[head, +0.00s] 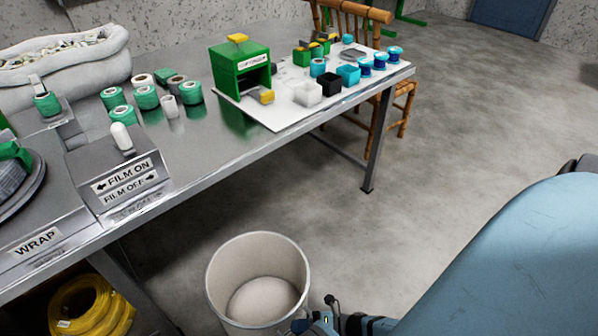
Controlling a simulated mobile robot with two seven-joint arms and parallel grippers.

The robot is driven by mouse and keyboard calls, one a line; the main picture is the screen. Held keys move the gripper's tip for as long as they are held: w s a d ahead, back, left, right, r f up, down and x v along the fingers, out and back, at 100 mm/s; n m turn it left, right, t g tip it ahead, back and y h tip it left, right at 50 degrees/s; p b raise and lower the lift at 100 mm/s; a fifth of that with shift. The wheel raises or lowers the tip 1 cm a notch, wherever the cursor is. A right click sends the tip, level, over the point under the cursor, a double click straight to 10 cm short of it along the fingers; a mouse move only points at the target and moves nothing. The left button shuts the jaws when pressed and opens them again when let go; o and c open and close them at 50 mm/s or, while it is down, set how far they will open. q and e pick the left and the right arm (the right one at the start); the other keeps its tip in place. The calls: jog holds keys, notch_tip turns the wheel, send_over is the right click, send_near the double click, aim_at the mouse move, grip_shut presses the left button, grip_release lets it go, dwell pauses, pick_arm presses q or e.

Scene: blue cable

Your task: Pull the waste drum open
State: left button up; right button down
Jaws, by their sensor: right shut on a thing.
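The waste drum (216,283) is a cream, round, open-topped bin on the floor in front of the metal table, at the bottom middle of the head view. I can see down into it, and it looks empty. Its lower part is cut off by the picture's edge. My right gripper (306,324) is at the drum's right side near the rim, low in the view, and is shut on the drum. The exact grip point is small and partly cut off. My left gripper is not in view.
The metal table (265,140) runs along the left above the drum, with a green box (232,82), several spools and a wrap station (120,180) on it. A yellow coil (80,318) sits below. A wooden chair (402,105) stands behind.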

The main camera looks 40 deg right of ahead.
jog(key=shift+d, duration=0.1)
jog(key=c, duration=1.4)
grip_release()
jog(key=shift+c, duration=0.2)
pick_arm(q)
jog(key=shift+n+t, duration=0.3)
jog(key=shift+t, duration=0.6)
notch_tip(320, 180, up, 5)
jog(key=p, duration=0.3)
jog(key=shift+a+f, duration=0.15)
pick_arm(e)
jog(key=v, duration=1.3)
jog(key=shift+s+d+r, duration=0.15)
jog(key=shift+s+d, duration=0.05)
jog(key=shift+s, duration=0.1)
